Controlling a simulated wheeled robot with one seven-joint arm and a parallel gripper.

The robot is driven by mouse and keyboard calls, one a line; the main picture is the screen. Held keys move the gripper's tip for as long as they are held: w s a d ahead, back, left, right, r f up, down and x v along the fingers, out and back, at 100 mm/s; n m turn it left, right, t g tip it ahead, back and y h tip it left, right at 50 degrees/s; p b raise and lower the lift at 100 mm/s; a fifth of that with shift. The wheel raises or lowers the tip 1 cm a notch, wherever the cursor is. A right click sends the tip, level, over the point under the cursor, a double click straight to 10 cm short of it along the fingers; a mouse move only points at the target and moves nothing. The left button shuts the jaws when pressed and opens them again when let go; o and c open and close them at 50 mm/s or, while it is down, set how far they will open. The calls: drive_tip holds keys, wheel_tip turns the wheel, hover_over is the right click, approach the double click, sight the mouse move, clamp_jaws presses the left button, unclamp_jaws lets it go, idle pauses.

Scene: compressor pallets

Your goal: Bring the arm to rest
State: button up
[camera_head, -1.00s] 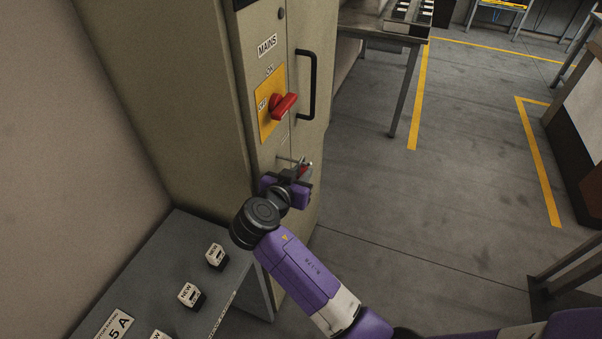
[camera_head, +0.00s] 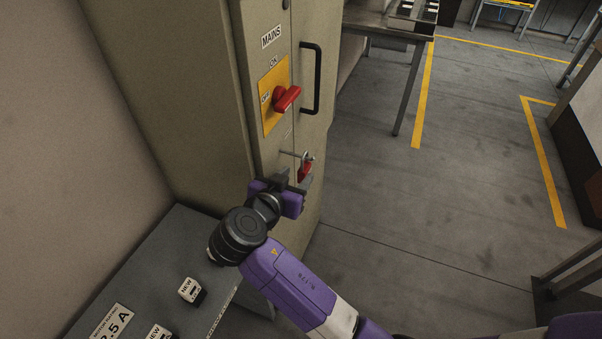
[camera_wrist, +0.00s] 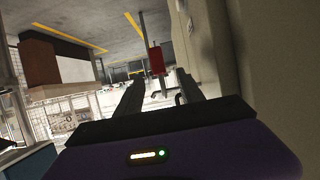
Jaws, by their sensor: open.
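My gripper (camera_head: 294,182) is open and empty, just in front of the cabinet and below a red padlock (camera_head: 304,170). The padlock hangs from a thin metal rod or hasp sticking out of the cabinet front. In the wrist view the red padlock (camera_wrist: 156,60) shows beyond and between my two dark fingers (camera_wrist: 158,92), apart from them. My purple arm reaches in from the lower right, bent at the dark wrist joint.
The beige cabinet (camera_head: 200,90) carries a red MAINS switch handle (camera_head: 287,98) on a yellow plate and a black door handle (camera_head: 316,80). A grey bench (camera_head: 150,260) with blocks labelled NEW lies under my wrist. Open floor (camera_head: 430,210) is to the right.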

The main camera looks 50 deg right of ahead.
drive_tip(key=shift+v, duration=0.9)
drive_tip(key=s+a+f+n+t+y, duration=0.25)
drive_tip(key=s+f+n, duration=0.2)
drive_tip(key=f, duration=0.25)
drive_tip(key=s+a+f+n+t+y, duration=0.2)
drive_tip(key=s+a+f+n+y, duration=0.2)
drive_tip(key=f+n, duration=0.15)
drive_tip(key=s+a+n+t+y, duration=0.2)
drive_tip(key=s+a+n+y, duration=0.15)
drive_tip(key=s+a, duration=0.45)
drive_tip(key=s+r+t+y, duration=0.2)
drive_tip(key=s+r+t, duration=0.2)
drive_tip(key=s+r, duration=0.9)
drive_tip(key=shift+s+a+r+y, duration=0.2)
drive_tip(key=shift+s+y, duration=0.2)
drive_tip(key=shift+s, duration=0.2)
